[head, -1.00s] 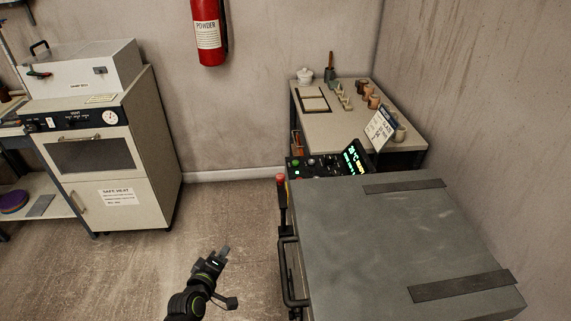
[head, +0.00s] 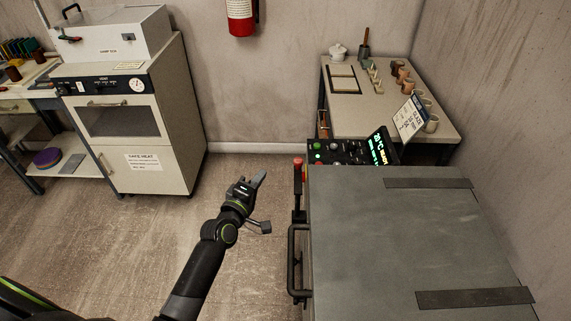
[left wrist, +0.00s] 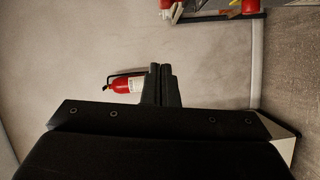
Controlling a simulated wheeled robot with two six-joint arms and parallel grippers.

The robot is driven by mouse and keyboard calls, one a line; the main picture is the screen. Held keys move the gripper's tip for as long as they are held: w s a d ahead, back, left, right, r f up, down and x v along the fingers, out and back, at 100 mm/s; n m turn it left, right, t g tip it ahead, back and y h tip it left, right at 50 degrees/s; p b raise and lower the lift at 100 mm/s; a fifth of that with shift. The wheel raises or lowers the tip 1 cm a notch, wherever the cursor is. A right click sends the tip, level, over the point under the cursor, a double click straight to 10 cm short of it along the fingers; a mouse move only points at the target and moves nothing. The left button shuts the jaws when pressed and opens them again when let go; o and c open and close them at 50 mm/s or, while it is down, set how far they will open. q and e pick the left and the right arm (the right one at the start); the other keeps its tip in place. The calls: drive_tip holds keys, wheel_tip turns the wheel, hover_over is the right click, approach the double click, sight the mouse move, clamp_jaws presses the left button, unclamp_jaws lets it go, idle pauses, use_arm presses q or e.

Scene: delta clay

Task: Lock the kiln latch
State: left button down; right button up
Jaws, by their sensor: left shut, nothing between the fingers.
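The kiln (head: 390,245) is the big grey-lidded box at the right in the head view. A black bar handle (head: 294,262) runs along the same side. My left gripper (head: 260,180) is shut and empty. It hangs in free space left of the latch, apart from it. Its closed fingers also show in the left wrist view (left wrist: 161,82). My right gripper is not in view.
The control panel (head: 338,151) with a lit display (head: 380,152) adjoins the kiln. A side table (head: 350,110) with small pots stands behind. A beige oven cabinet (head: 140,150) is at left. A fire extinguisher (head: 240,15) hangs on the wall. Floor between is clear.

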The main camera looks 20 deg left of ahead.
sight(298, 175)
use_arm(q)
drive_tip(key=w+d+f, duration=0.1)
drive_tip(key=w+d, duration=0.4)
drive_tip(key=w, duration=0.3)
drive_tip(key=shift+w, duration=0.2)
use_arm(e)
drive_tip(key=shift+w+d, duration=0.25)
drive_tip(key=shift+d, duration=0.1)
use_arm(q)
drive_tip(key=shift+a, duration=0.1)
drive_tip(key=shift+f, duration=0.1)
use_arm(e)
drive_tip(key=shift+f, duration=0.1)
